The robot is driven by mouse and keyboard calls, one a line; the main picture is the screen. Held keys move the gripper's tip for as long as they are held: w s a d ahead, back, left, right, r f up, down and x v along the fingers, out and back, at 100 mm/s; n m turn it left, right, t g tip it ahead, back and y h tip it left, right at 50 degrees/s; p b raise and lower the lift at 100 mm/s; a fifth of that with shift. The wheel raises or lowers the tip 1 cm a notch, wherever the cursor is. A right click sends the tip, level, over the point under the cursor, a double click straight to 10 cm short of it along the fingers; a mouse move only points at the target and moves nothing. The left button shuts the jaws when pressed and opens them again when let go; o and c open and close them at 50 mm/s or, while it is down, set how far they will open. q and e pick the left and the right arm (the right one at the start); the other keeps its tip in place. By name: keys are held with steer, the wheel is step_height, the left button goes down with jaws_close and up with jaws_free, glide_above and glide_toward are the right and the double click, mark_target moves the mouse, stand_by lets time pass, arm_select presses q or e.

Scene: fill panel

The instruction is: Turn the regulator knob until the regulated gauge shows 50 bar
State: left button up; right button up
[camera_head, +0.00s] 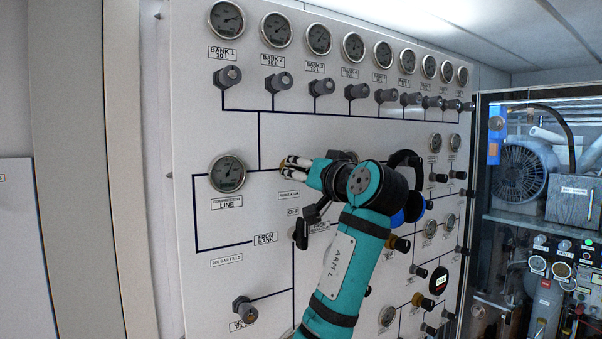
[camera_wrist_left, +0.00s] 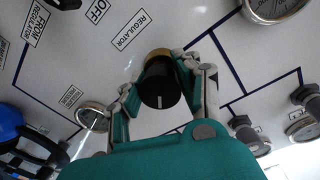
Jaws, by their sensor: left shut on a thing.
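The regulator knob (camera_wrist_left: 160,86) is black with a white mark and a brass-coloured collar, just beside the REGULATOR label (camera_wrist_left: 130,31). My left gripper (camera_wrist_left: 167,92) is shut on it, one finger on each side; the white mark faces the lower edge of the wrist view. In the head view my left gripper (camera_head: 291,169) reaches the panel right of the compressor line gauge (camera_head: 228,173). A small gauge (camera_wrist_left: 92,117) beside a label that looks like REGULATED shows in the wrist view, at too steep an angle to read. My right gripper is not in view.
The white panel (camera_head: 215,120) carries a top row of bank gauges with valve knobs below. A black lever (camera_head: 301,232) sits just below the knob. A blue and black object (camera_head: 412,207) is behind my left arm. A glass-fronted compressor cabinet (camera_head: 540,180) stands at right.

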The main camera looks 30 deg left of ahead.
arm_select(q)
jaws_close()
steer(key=shift+d+m+b, duration=0.1)
steer(key=shift+m+b, duration=0.45)
steer(key=shift+m, duration=1.15)
steer(key=shift+f, duration=0.1)
steer(key=o, duration=1)
jaws_free()
steer(key=shift+d, duration=0.1)
steer(key=v, duration=1.2)
steer(key=shift+w, duration=0.1)
